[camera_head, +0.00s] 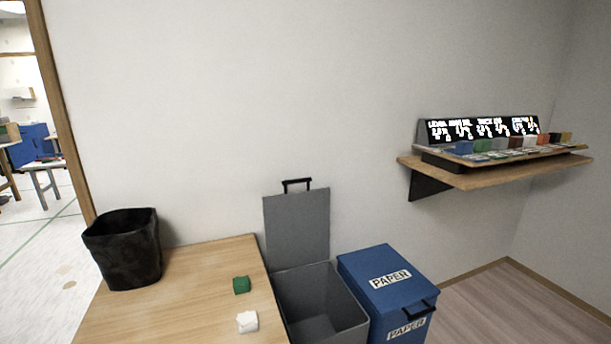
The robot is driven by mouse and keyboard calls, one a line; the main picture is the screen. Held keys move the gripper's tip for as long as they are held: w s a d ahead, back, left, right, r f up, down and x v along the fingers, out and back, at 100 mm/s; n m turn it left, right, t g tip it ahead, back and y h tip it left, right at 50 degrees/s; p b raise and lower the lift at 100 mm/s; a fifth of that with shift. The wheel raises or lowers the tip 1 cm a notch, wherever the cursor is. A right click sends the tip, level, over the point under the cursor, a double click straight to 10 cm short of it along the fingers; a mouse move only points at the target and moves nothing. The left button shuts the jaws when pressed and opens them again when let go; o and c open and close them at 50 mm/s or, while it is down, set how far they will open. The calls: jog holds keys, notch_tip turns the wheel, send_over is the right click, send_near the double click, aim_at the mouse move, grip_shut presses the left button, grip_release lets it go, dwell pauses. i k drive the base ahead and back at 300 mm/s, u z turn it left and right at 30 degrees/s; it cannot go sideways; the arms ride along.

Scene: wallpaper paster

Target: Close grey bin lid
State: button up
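The grey bin (318,316) stands on the floor against the right side of the wooden table. Its grey lid (297,228) is open and stands upright at the back of the bin, close to the wall. A black handle (297,184) sticks up from the lid's top edge. The part of the bin's inside that shows looks empty, and its lower front is cut off by the frame. My gripper is not in view.
A blue paper bin (384,279), lid shut, stands right of the grey bin. The wooden table (190,305) holds a black basket (122,249), a green block (241,285) and a white block (247,321). A wall shelf (480,176) holds colored blocks. Floor is clear at right.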

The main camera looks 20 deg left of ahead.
aim_at(297, 224)
jog(key=u, duration=0.65)
jog(key=i, duration=1.05)
jog(key=u, duration=0.85)
